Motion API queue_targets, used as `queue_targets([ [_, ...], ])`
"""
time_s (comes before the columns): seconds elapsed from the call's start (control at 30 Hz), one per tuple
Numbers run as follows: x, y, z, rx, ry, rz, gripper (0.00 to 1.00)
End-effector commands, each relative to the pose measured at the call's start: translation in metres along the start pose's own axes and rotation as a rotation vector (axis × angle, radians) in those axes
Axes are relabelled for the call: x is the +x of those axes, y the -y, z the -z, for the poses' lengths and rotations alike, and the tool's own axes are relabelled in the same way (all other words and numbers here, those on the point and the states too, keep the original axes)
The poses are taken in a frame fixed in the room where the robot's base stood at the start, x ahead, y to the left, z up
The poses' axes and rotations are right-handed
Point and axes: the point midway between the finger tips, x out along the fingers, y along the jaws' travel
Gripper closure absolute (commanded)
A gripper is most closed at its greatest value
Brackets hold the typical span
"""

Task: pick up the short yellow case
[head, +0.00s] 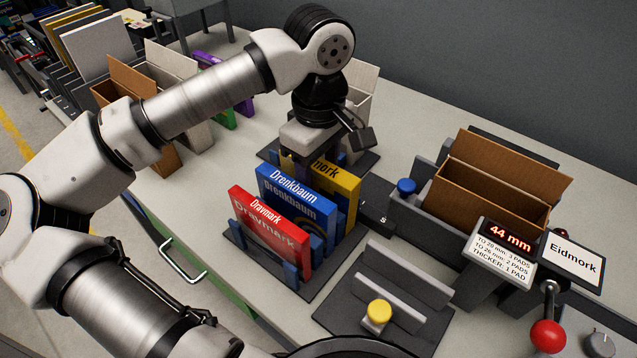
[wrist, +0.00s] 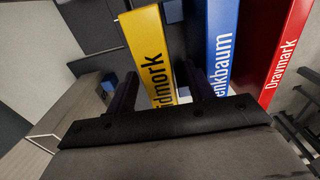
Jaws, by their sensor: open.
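The yellow case (head: 346,192) stands upright in a dark slotted rack, behind a blue case (head: 296,203) and a red case (head: 270,232). Its spine lettering is partly hidden by my gripper in the head view. In the wrist view the yellow case (wrist: 150,55) shows its top spine, with the blue case (wrist: 222,50) and red case (wrist: 287,50) to its right. My gripper (wrist: 161,88) is open, with one dark finger on each side of the yellow case's near end. I cannot tell whether the fingers touch it.
An open brown box (head: 497,190) stands on a grey fixture at right, behind a "44 mm" display (head: 505,245) and an "Eidmork" sign (head: 572,260). A yellow button (head: 379,312) and red-knobbed lever (head: 548,335) are in front. More boxes stand at back left.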

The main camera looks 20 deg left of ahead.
Motion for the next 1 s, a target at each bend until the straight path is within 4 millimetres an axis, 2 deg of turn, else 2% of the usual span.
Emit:
queue_targets([
  [0.13, 0.0115, 0.0001, 0.0, -0.001, 0.001, -0.002, 0.47],
  [0.37, 0.0126, -0.0001, 0.0001, -0.001, 0.0, -0.002, 0.49],
  [0.77, 0.0123, -0.0001, 0.0, -0.001, 0.001, -0.001, 1.0],
  [1.0, 0.0114, -0.0002, 0.0001, -0.001, 0.0, -0.002, 1.0],
])
